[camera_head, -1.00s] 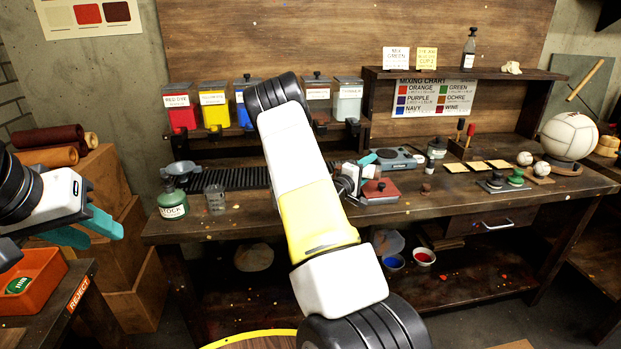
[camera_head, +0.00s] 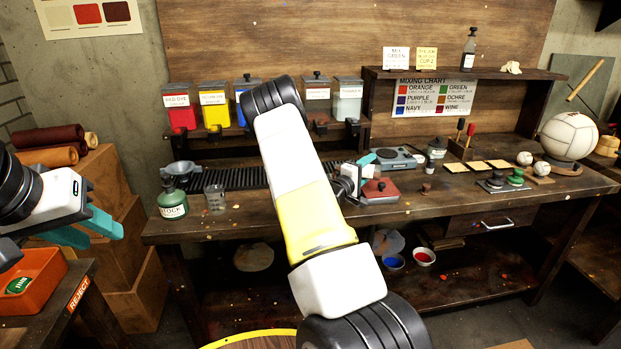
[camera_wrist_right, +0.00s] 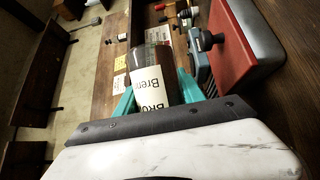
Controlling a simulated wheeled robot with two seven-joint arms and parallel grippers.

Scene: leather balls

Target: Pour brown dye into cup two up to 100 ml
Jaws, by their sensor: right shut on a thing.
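My right gripper (camera_wrist_right: 155,98) is shut on a bottle (camera_wrist_right: 150,72) with brownish glass or contents and a white label reading "Bro…". In the head view my right gripper (camera_head: 369,168) is over the bench, and my own arm hides most of it and the bottle. A clear beaker (camera_head: 215,199) stands on the bench's left part, well apart from the right gripper; I cannot read a number on it. A yellow note (camera_head: 426,58) on the shelf mentions cup 2. My left gripper (camera_head: 88,230) is open and empty at the far left, its teal fingers apart.
A red-topped device (camera_head: 380,190) and a grey scale-like device (camera_head: 396,158) are near the right gripper. Dye canisters (camera_head: 180,110) line the rack behind. An orange reject bin (camera_head: 30,281) is at lower left.

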